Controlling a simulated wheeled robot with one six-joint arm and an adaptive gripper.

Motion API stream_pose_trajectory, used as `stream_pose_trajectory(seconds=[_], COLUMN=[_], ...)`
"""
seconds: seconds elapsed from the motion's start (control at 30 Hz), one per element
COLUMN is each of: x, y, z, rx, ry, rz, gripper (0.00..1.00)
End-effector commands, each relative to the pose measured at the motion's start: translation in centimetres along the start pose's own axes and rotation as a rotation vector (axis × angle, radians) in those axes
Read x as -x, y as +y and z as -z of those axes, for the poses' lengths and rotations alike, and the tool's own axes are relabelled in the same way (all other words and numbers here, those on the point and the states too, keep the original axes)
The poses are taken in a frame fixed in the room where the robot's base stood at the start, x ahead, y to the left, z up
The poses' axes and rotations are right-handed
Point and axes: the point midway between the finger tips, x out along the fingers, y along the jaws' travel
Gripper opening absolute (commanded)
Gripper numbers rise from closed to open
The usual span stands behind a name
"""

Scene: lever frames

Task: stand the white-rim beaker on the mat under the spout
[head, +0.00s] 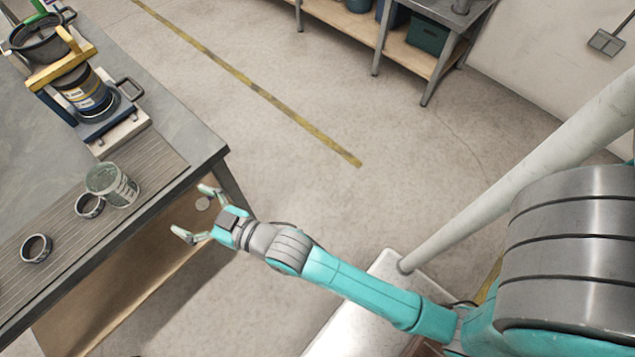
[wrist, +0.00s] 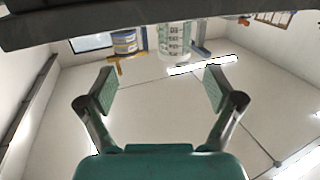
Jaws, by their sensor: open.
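A clear beaker (head: 122,190) with a pale rim and markings stands upright near the edge of the workbench; it also shows in the wrist view (wrist: 174,40). I take it for the white-rim beaker. My gripper (head: 192,211) is open and empty, beyond the bench edge, to the right of and below the beaker in the head view. In the wrist view my gripper (wrist: 160,88) has its fingers apart, with the beaker beyond them. A lever frame (head: 62,69) with a yellow arm holds a dark labelled can (head: 86,92). A pale pad (head: 122,134) lies at its front, perhaps the mat. I cannot make out the spout.
Two dark-rimmed rings (head: 36,248) lie on the ribbed strip (head: 62,228) along the bench (head: 180,128), one close beside the beaker. A dark pot (head: 38,42) stands at the back. The strip between beaker and pad looks clear. A shelf unit (head: 400,45) is far off.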

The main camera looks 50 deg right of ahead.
Motion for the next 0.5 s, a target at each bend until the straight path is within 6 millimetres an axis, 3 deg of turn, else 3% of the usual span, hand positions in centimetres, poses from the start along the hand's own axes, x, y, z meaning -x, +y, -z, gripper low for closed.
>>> stream_pose_trajectory(seconds=[0.03, 0.2, 0.5], x=[2.3, 8.9, 20.3], y=[0.8, 2.5, 4.1], z=[-1.3, -3.7, -5.2], rx=[-0.001, -0.006, -0.016], ry=[-0.02, -0.058, -0.126], rz=[-0.019, -0.074, -0.166], gripper=[0.91, 0.91, 0.91])
